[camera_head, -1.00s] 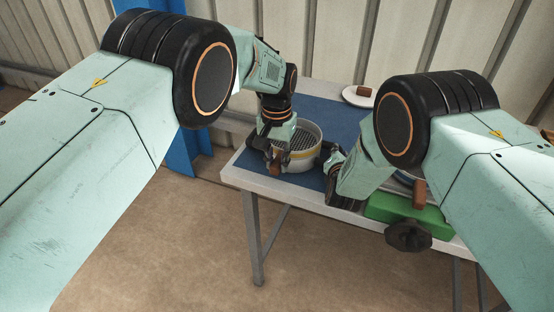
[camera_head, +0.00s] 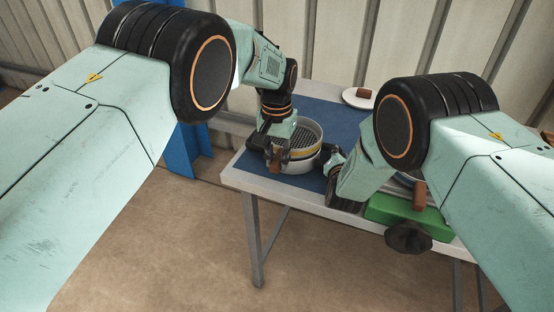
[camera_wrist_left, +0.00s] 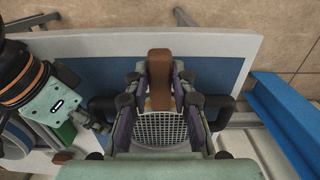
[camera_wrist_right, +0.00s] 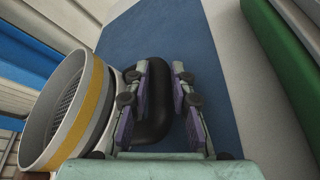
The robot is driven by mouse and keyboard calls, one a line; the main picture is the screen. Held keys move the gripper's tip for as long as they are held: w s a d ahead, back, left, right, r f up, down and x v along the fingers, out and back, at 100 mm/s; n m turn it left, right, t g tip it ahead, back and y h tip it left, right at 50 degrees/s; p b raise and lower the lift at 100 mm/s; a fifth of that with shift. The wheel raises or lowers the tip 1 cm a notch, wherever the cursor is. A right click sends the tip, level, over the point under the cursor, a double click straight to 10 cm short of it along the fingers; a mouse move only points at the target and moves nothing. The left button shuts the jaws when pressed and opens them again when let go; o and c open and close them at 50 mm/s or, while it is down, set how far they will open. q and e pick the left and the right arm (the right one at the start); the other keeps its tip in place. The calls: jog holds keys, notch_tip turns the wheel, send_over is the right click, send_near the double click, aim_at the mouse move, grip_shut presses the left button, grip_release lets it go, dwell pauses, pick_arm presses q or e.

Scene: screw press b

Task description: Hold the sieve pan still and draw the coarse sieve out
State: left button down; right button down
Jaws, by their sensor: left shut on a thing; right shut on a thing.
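The round pale sieve pan (camera_head: 298,167) stands on the blue mat near the table's left end. The coarse sieve's grey mesh (camera_wrist_left: 160,128) sits at the pan's top, with a yellow band (camera_wrist_right: 84,115) around the wall. My left gripper (camera_head: 276,155) is shut on the brown sieve handle (camera_wrist_left: 159,70) at the near side. My right gripper (camera_head: 328,160) is shut on a black loop handle (camera_wrist_right: 157,90) on the pan's right side. Another black handle (camera_wrist_left: 100,108) shows in the left wrist view. My left gripper hides part of the sieve's front.
The blue mat (camera_head: 330,115) is clear behind the pan. A white plate (camera_head: 352,98) with a brown block stands at the back. A blue post (camera_head: 180,160) stands left of the table.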

pick_arm(q)
jog(key=shift+r, duration=0.95)
jog(key=shift+r, duration=0.65)
pick_arm(e)
jog(key=c, duration=1.1)
grip_release()
jog(key=v, duration=0.6)
jog(key=shift+s+r, duration=0.15)
jog(key=shift+s, duration=0.2)
pick_arm(q)
jog(key=shift+f, duration=0.1)
pick_arm(e)
jog(key=shift+s, duration=0.35)
